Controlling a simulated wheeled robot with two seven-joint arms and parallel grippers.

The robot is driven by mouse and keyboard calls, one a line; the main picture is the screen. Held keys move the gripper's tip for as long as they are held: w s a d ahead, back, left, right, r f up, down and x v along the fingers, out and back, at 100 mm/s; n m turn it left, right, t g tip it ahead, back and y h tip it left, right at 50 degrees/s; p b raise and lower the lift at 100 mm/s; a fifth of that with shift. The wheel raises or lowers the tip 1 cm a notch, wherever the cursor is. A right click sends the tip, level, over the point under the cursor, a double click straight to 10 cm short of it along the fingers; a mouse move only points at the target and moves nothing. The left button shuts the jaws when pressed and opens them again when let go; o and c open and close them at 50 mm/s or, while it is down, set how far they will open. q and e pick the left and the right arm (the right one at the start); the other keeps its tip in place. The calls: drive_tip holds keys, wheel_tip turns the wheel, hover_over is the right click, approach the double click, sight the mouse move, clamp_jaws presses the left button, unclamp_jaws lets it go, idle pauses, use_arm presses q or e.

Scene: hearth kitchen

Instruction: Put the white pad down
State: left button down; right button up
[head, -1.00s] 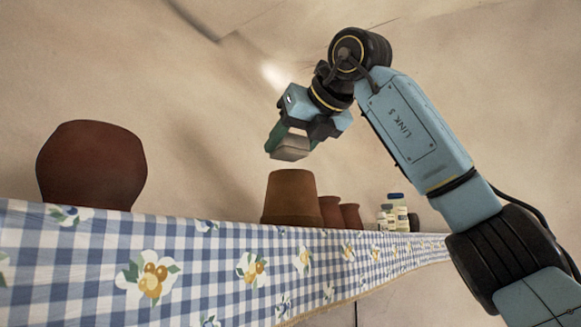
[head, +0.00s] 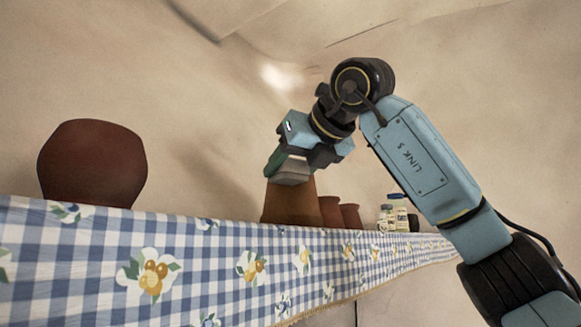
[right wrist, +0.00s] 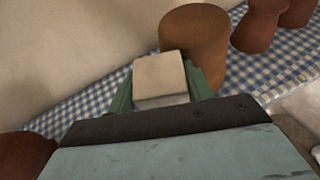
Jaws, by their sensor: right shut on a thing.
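The white pad (right wrist: 160,76) is a small pale block between the green fingers of my right gripper (right wrist: 163,88) in the right wrist view. In the head view my right gripper (head: 288,170) is shut on the pad (head: 293,174), which looks greyish there. The pad hangs above the shelf, and in the head view it overlaps the top of a large terracotta pot (head: 290,205). In the right wrist view that pot (right wrist: 195,40) stands just beyond the pad. I cannot tell whether they touch. My left gripper is not in view.
A shelf with a blue checked cloth (head: 200,255) runs along the wall. A dark red-brown pot (head: 92,165) stands at its left. Smaller pots (head: 330,211) and several white bottles (head: 393,214) stand to the right. Cloth between the left pot and the large pot is bare.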

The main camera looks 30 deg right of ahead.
drive_tip(key=shift+f, duration=0.3)
drive_tip(key=o, duration=0.8)
drive_tip(key=shift+o, duration=0.2)
drive_tip(key=shift+r+p, duration=0.35)
drive_tip(key=shift+r, duration=0.25)
drive_tip(key=b+v, duration=0.2)
drive_tip(key=v, duration=1)
drive_tip(key=shift+b, duration=0.3)
drive_tip(key=shift+s, duration=0.1)
